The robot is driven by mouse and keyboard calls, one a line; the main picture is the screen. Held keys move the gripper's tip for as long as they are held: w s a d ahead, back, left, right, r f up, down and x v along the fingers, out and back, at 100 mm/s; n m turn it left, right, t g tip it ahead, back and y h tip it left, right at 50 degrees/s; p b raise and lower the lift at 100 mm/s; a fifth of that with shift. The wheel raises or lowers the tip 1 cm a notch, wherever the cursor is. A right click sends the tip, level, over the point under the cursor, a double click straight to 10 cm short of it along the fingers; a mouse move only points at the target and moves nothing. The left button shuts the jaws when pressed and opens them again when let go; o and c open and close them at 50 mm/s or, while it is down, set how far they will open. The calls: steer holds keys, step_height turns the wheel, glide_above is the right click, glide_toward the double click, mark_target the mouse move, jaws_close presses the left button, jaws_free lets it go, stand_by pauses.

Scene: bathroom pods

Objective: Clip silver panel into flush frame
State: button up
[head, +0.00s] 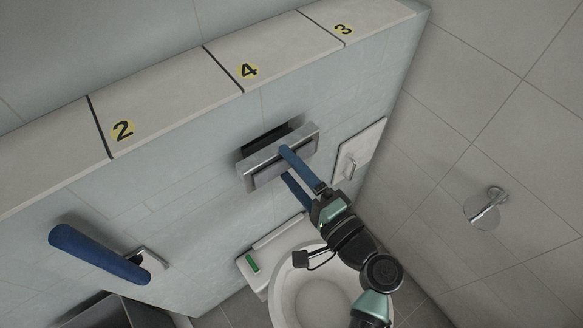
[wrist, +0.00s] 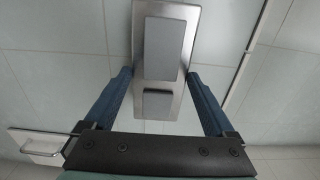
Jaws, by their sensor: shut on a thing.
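The silver panel (head: 279,158) is a brushed metal plate with two grey buttons, one larger than the other. My gripper (head: 283,164) is shut on it, with one blue finger across its front edge in the head view. In the wrist view the panel (wrist: 164,55) sits between the two blue fingers of my gripper (wrist: 163,88), near its narrow middle. The flush frame (head: 265,137) shows as a dark opening in the tiled wall, just behind and above the panel. The panel covers its lower part. I cannot tell whether the panel touches the frame.
A small white door with a handle (head: 358,152) is right of the panel. A numbered ledge (head: 170,85) runs above. A blue roll (head: 98,254) sticks out at left.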

mark_target(286, 166)
steer(key=shift+b+x, duration=0.35)
steer(key=shift+x, duration=1.2)
steer(key=o, duration=1.3)
steer(key=v, duration=1.3)
steer(key=shift+b, duration=0.4)
